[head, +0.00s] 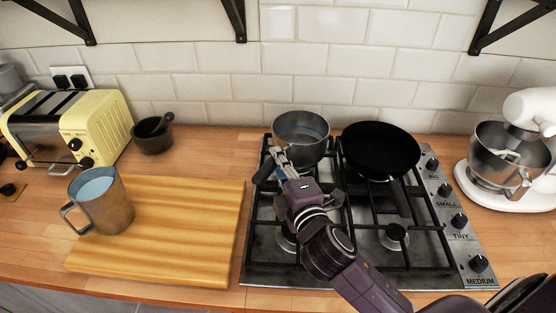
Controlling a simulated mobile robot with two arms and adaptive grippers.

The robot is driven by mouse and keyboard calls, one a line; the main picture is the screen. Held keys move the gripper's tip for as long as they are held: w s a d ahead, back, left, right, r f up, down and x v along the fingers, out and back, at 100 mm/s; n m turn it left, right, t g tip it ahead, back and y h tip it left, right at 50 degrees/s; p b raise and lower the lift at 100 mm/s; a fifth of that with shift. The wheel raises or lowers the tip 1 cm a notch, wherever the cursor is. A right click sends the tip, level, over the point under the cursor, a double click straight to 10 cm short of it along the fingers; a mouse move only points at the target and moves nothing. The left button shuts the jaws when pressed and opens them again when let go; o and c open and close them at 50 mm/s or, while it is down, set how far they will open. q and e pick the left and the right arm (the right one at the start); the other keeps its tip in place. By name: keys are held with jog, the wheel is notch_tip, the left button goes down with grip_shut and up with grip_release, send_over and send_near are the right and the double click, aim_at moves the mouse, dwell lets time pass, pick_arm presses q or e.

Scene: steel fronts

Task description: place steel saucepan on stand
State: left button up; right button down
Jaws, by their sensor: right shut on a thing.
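The steel saucepan (303,133) is at the back left of the hob, upright, over the rear left burner grate. Its dark handle (264,171) points toward the front left. My right gripper (279,159) is shut on the saucepan at its handle side, and the fingers partly hide the handle's join. The black iron pan stand (263,215) of the hob spans the burners below the saucepan. I cannot tell whether the pan's base touches it. My left gripper is not in view.
A black frying pan (380,149) sits on the rear right burner, close beside the saucepan. A wooden board (190,225) with a metal jug (103,203) lies left of the hob. A yellow toaster (75,125), mortar (152,137) and white mixer (530,110) stand around. The front burners are bare.

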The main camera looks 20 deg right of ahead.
jog(key=shift+f+b, duration=0.35)
jog(key=shift+b, duration=0.05)
dwell(0.4)
jog(key=c, duration=1.9)
grip_release()
jog(key=shift+o, duration=0.4)
jog(key=shift+f, duration=0.3)
jog(key=s+r, duration=0.1)
jog(key=s, duration=0.6)
jog(key=shift+s+a, duration=0.25)
jog(key=shift+s, duration=0.05)
